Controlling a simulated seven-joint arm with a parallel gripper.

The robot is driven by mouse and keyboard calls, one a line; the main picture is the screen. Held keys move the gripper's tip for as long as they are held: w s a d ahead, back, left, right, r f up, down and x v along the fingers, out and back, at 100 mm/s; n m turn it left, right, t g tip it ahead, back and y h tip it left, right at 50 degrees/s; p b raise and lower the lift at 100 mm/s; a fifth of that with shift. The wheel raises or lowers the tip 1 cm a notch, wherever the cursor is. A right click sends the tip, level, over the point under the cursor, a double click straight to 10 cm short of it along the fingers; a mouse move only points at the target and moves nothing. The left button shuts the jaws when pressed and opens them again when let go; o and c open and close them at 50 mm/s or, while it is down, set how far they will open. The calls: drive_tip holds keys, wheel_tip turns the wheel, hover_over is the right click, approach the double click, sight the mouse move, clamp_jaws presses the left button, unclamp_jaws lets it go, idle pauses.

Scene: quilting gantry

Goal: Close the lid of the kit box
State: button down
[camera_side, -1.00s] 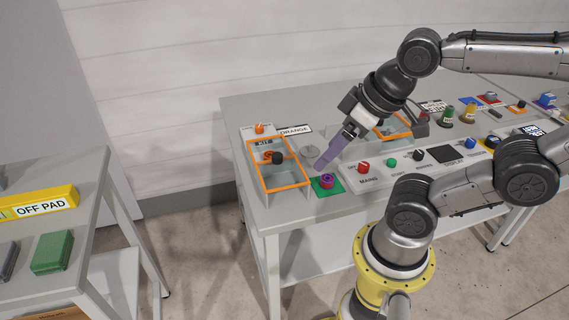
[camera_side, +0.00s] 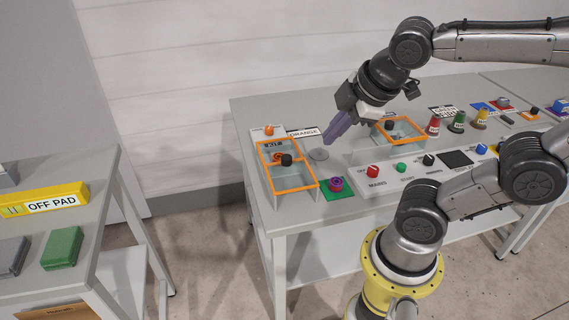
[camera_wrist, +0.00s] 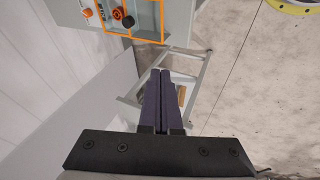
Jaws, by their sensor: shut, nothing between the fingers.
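No box marked as the kit box can be made out, and I cannot tell which container it is. A clear box with an orange frame (camera_side: 308,171) stands at the left end of the grey table; a black knob (camera_side: 287,160) shows within its outline. Its frame also shows at the top of the wrist view (camera_wrist: 149,41). My gripper (camera_side: 328,143) is shut and empty, pointing down and left above the table near a grey disc (camera_side: 318,154). Its purple fingers are together in the wrist view (camera_wrist: 160,73).
A purple button on a green plate (camera_side: 336,184) sits right of the left box. A control panel with knobs (camera_side: 372,171) runs along the front. On the separate left table are an OFF PAD block (camera_side: 45,199) and a green block (camera_side: 62,247).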

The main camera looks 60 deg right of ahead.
drive_tip(key=w+d+f+n+g+h, duration=0.2)
drive_tip(key=w+n, duration=0.6)
drive_tip(key=n, duration=0.1)
drive_tip(key=n+g, duration=0.2)
drive_tip(key=n, duration=0.3)
approach(285, 170)
drive_tip(key=shift+h, duration=0.4)
drive_tip(key=a+f, duration=0.2)
drive_tip(key=f, duration=0.2)
drive_tip(key=shift+s+a+f, duration=0.3)
drive_tip(key=shift+s+a, duration=0.05)
drive_tip(key=shift+a, duration=0.05)
drive_tip(key=d, duration=0.2)
drive_tip(key=w+d, duration=0.1)
drive_tip(key=shift+w+f, duration=0.1)
drive_tip(key=shift+f, duration=0.2)
drive_tip(key=shift+w+d, duration=0.2)
drive_tip(key=shift+d, duration=0.3)
drive_tip(key=shift+d, duration=0.1)
drive_tip(key=w+d, duration=0.9)
drive_tip(key=shift+w+d, duration=0.15)
drive_tip(key=shift+w, duration=0.05)
